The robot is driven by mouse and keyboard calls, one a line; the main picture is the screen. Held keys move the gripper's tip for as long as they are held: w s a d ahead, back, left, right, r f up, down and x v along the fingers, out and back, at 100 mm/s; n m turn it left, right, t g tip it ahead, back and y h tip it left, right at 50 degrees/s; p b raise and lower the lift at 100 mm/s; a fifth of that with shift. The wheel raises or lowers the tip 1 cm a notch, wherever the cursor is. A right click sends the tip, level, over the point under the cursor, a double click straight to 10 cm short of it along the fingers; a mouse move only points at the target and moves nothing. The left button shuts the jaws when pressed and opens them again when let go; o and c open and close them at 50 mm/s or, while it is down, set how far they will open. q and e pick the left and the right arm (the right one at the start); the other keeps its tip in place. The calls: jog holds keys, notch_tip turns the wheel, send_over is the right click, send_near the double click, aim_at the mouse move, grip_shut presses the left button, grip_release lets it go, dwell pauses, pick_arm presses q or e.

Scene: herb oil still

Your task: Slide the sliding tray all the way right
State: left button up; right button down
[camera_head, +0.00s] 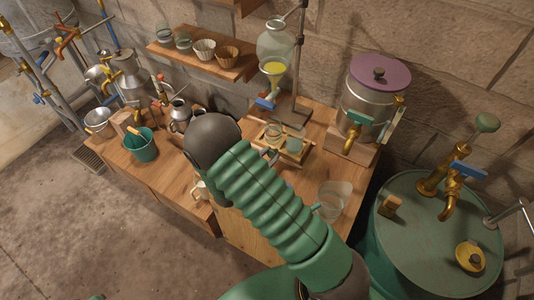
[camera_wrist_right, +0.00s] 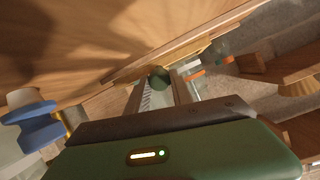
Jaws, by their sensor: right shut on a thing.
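The sliding tray (camera_head: 291,158) looks like the small wooden frame on the bench under the glass funnel. Glass jars (camera_head: 294,143) stand in it. My right arm crosses in front of its left side in the head view, and hides the right gripper's fingers there. In the right wrist view my right gripper (camera_wrist_right: 158,88) is shut on a small dark green knob (camera_wrist_right: 158,75). The knob sits close to a wooden edge (camera_wrist_right: 190,45). I cannot tell for sure that it belongs to the tray. My left gripper is not in view.
A stand with a glass funnel (camera_head: 275,45) rises behind the tray. A metal pot with a purple lid (camera_head: 378,90) stands to the right on a wooden block. A glass beaker (camera_head: 334,198) is at the front right, and a green bucket (camera_head: 141,147) stands left.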

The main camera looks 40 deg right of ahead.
jog(key=shift+s+a+f, duration=0.1)
jog(key=shift+f, duration=0.05)
jog(key=c, duration=1.5)
grip_release()
jog(key=o, duration=0.4)
jog(key=shift+s+d, duration=0.2)
jog(key=shift+s, duration=0.05)
jog(key=shift+w, duration=0.1)
jog(key=shift+a+r, duration=0.2)
jog(key=shift+a, duration=0.1)
jog(key=v, duration=1.6)
jog(key=shift+p, duration=0.3)
